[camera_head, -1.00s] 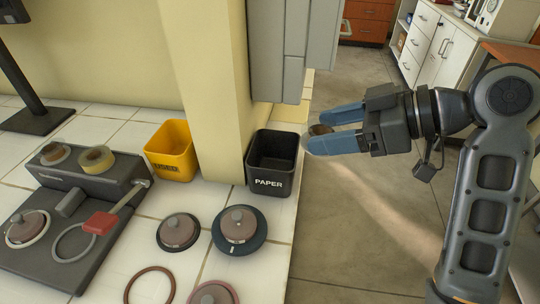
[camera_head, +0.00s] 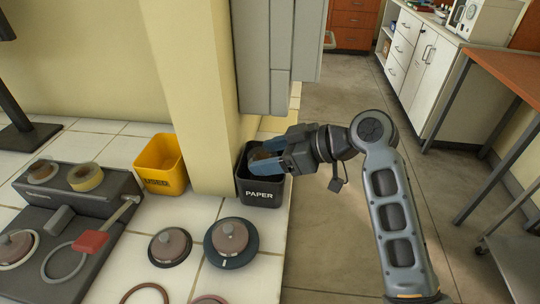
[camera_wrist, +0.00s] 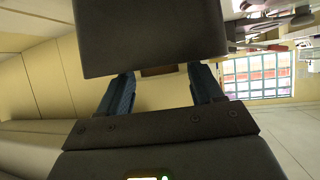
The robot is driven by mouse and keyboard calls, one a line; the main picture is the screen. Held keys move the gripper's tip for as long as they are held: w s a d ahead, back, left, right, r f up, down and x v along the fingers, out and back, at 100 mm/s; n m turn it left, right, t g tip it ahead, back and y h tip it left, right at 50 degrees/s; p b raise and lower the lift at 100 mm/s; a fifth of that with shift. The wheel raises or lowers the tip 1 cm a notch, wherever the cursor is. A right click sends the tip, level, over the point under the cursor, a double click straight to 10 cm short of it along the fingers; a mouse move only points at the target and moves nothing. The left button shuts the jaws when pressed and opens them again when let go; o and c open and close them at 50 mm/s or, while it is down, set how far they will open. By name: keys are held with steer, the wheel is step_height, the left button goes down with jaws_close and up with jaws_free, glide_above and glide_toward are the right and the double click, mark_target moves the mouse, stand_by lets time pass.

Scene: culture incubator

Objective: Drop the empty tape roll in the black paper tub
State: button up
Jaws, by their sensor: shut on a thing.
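The black tub (camera_head: 262,194) labelled PAPER stands by the foot of the cream pillar near the counter's right edge. My gripper (camera_head: 264,157) reaches in from the right, its blue fingers over the tub's opening. It is shut on a small brown roll (camera_head: 262,154), partly hidden between the fingers. I cannot tell how far below the rim the roll is. In the wrist view, the two blue fingers (camera_wrist: 163,92) show apart, with a dark block in front hiding most of what lies between them.
A yellow tub (camera_head: 163,170) stands left of the pillar (camera_head: 190,90). Grey wall boxes (camera_head: 280,50) hang above and behind the black tub. Tape rolls sit on a dark dispenser (camera_head: 110,200); several lidded discs lie in front. Open floor (camera_head: 340,230) lies to the right.

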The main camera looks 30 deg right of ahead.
steer(key=shift+f, duration=0.3)
steer(key=shift+s+f+b, duration=0.1)
steer(key=shift+f+b, duration=0.35)
steer(key=shift+f, duration=0.25)
steer(key=o, duration=0.7)
steer(key=shift+c, duration=0.2)
steer(key=shift+o, duration=0.4)
steer(key=shift+f, duration=0.2)
steer(key=shift+r, duration=0.1)
steer(key=shift+r+p, duration=0.3)
steer(key=r+v, duration=0.1)
steer(key=v, duration=1.1)
